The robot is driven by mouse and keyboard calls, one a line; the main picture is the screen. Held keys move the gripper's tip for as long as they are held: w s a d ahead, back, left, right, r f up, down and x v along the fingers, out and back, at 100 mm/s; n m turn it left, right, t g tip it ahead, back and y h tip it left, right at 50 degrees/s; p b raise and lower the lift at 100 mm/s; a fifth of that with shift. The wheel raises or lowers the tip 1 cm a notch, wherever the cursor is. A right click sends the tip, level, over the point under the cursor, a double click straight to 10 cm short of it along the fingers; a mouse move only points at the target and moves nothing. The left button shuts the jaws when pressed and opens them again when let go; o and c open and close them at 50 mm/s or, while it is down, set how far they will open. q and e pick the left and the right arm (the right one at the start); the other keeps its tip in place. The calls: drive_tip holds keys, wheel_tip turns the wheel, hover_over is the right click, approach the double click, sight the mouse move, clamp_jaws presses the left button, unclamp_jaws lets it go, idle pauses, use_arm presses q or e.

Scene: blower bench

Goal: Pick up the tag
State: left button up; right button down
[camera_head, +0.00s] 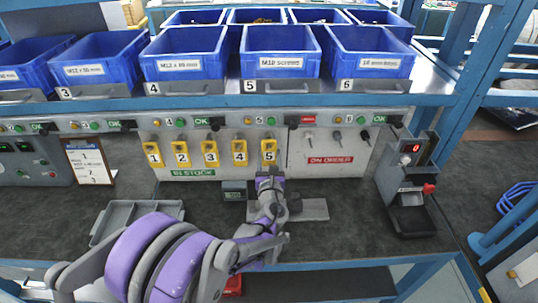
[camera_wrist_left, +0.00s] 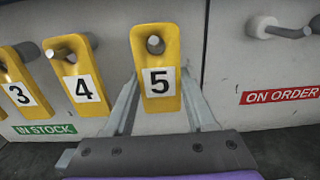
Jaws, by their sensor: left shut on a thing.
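Yellow tag 5 (camera_head: 269,146) is at the right end of a row of numbered yellow tags on the grey panel. It also shows in the left wrist view (camera_wrist_left: 157,105), upright with its round hole at the top. My left gripper (camera_head: 269,171) reaches up to it from below, and its two fingers (camera_wrist_left: 159,105) are shut on the sides of tag 5. I cannot tell whether the peg still passes through the hole. Tag 4 (camera_wrist_left: 80,85) hangs on its peg just to the left. My right gripper is not in view.
Tags 1 (camera_head: 153,154), 2 (camera_head: 182,153) and 3 (camera_head: 210,153) hang further left. An empty peg (camera_wrist_left: 265,27) sits above the red ON ORDER label (camera_head: 330,160). A grey tray (camera_head: 101,226) and a device with a red display (camera_head: 409,170) stand on the bench.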

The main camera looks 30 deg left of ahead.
use_arm(q)
drive_tip(key=shift+r, duration=0.1)
drive_tip(key=shift+r, duration=0.2)
drive_tip(key=v, duration=1.8)
drive_tip(key=shift+r, duration=0.3)
drive_tip(key=shift+d, duration=0.1)
drive_tip(key=v, duration=0.7)
drive_tip(key=shift+s+p, duration=0.15)
drive_tip(key=shift+p, duration=0.2)
drive_tip(key=shift+d, duration=0.15)
